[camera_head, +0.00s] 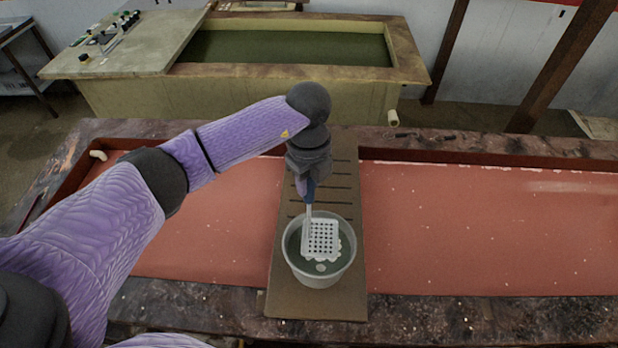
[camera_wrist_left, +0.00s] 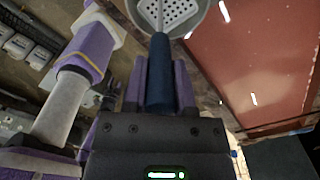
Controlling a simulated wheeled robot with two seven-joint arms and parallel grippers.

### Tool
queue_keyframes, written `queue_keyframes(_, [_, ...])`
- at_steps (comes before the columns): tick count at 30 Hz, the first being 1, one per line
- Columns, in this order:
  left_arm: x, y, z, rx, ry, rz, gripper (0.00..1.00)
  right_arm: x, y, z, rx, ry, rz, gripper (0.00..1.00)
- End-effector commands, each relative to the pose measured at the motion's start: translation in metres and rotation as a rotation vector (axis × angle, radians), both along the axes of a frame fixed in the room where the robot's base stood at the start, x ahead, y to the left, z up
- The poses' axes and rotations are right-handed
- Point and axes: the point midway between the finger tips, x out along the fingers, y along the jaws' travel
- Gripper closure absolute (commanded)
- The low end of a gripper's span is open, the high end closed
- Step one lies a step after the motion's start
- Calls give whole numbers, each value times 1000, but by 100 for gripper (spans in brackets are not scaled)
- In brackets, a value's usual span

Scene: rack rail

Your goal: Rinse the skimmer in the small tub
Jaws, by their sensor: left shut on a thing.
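The skimmer (camera_head: 322,238) is a pale perforated square head on a thin shaft with a dark blue handle. Its head is inside the rim of the small tub (camera_head: 318,281), a round whitish tub holding greenish water. In the head view I cannot tell how deep the head sits in the water. My left gripper (camera_head: 306,186) points down above the tub and is shut on the blue handle. In the left wrist view, the handle (camera_wrist_left: 160,70) stands between the purple fingers, and the skimmer head shows over the tub at the top.
The tub stands on a brown slotted board (camera_head: 340,300) laid across a large vat of reddish liquid (camera_head: 480,230). The vat has a dark, worn rim (camera_head: 450,318). Behind is another vat (camera_head: 250,95) of green liquid with a board (camera_head: 125,47) holding small items.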

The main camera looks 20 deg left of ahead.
Motion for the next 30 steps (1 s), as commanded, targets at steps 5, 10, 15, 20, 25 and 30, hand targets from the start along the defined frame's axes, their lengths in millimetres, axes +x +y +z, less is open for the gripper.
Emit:
queue_keyframes(5, [-5, -2, 3, 0, 1, -1, 100, 0, 0, 8, 0, 0, 0, 47])
queue_keyframes(10, [-39, -11, 8, 1, 4, -3, 100, 0, 0, 42, 0, -1, 0, 47])
queue_keyframes(15, [-74, -21, 4, -1, 3, -4, 100, 0, 0, 59, 0, -1, 0, 47])
queue_keyframes(20, [-106, -31, 0, -2, 1, -5, 100, 0, 0, 60, 0, -1, 0, 47])
queue_keyframes(25, [-141, -41, 0, -3, 1, -4, 100, 0, 0, 59, 0, -1, 0, 47])
queue_keyframes(30, [-175, -51, 0, -3, 3, -3, 100, 0, 0, 60, 0, -1, 0, 47])
